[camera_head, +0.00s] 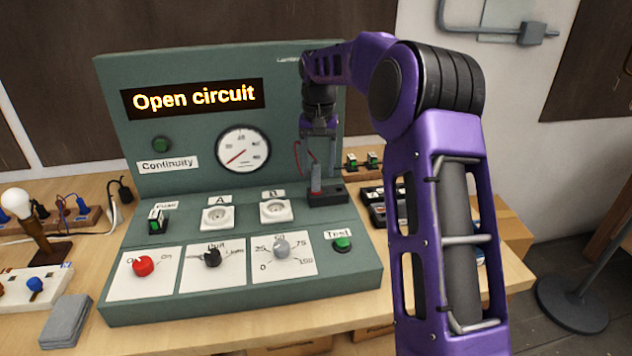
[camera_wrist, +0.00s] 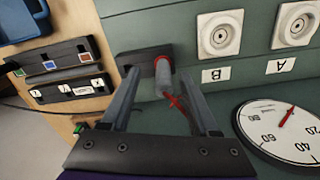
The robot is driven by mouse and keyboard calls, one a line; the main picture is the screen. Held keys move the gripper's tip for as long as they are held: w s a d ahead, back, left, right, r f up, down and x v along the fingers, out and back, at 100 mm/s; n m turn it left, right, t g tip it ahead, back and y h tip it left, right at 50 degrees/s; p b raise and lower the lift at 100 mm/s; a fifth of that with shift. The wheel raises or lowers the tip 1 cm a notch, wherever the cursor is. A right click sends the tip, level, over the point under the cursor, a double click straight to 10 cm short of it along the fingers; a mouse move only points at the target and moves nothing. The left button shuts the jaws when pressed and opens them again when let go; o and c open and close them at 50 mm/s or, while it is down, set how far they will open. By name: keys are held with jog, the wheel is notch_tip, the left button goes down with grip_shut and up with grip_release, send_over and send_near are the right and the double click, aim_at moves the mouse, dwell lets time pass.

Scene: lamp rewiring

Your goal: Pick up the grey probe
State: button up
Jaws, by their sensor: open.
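The grey probe (camera_wrist: 163,80) stands in a black holder (camera_wrist: 140,62) on the green test panel, with a red collar at its base and a red lead beside it. In the head view the probe (camera_head: 316,172) is upright at the right of socket B, in the holder (camera_head: 330,194). My gripper (camera_wrist: 159,74) is open, with one finger on each side of the probe in the wrist view. In the head view my gripper (camera_head: 318,160) points down over the probe. Whether either finger touches it, I cannot tell.
The panel display (camera_head: 194,99) reads "Open circuit". Dark trays (camera_head: 376,205) lie right of the panel. A lamp (camera_head: 17,203) stands at the left.

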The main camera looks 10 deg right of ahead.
aim_at(316, 190)
jog(key=f, duration=0.5)
jog(key=shift+w+a, duration=0.15)
jog(key=shift+w, duration=0.25)
grip_shut()
